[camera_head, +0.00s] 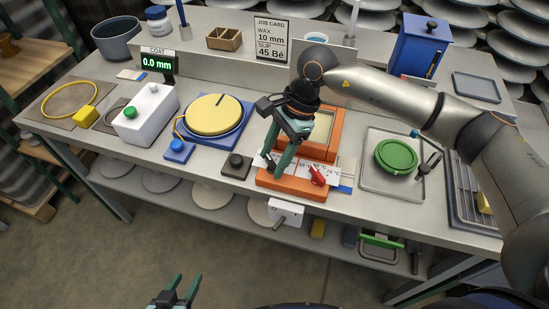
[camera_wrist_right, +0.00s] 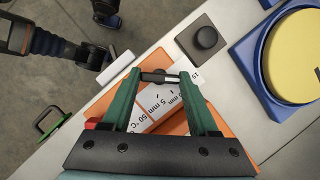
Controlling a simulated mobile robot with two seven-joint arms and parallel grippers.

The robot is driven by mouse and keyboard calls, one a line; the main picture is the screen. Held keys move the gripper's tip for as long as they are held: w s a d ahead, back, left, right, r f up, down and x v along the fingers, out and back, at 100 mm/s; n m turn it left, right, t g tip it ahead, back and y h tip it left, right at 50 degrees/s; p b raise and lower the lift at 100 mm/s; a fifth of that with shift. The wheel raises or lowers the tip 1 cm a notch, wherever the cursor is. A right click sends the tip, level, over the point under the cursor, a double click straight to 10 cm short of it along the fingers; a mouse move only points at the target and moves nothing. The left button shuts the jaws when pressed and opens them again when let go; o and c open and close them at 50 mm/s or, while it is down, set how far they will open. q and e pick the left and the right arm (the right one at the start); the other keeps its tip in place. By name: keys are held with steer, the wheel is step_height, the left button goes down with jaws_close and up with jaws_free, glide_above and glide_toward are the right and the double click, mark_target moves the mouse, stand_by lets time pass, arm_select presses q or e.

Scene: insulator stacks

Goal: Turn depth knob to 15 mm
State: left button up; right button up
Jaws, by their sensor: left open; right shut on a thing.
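The orange dipping unit (camera_head: 322,152) has a white scale strip on its front. In the right wrist view the strip (camera_wrist_right: 150,109) shows "5 mm" and "50 °C" marks, with a partly hidden "15" near its upper end. My right gripper (camera_head: 272,168) points down at the mm end of this strip. Its green fingers are shut on a small dark knob (camera_wrist_right: 158,76) at the strip's edge. The knob's pointer and exact setting cannot be read. A red knob (camera_head: 318,175) sits at the °C part of the strip. My left gripper (camera_head: 180,282) is open and empty, in front of the bench.
A black knob on a square base (camera_head: 236,163) stands just left of my right gripper. The blue-based yellow turntable (camera_head: 214,116) is behind it. A job card (camera_head: 271,40) reads wax 10 mm, slip 45 Bé. The coat display (camera_head: 157,63) reads 0.0 mm. A green disc (camera_head: 396,156) lies right.

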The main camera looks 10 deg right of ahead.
stand_by(0.4)
steer(key=o, duration=1.1)
steer(key=shift+c, duration=0.2)
steer(key=o, duration=0.3)
steer(key=v, duration=1.2)
steer(key=shift+d+r, duration=0.1)
steer(key=shift+r, duration=0.2)
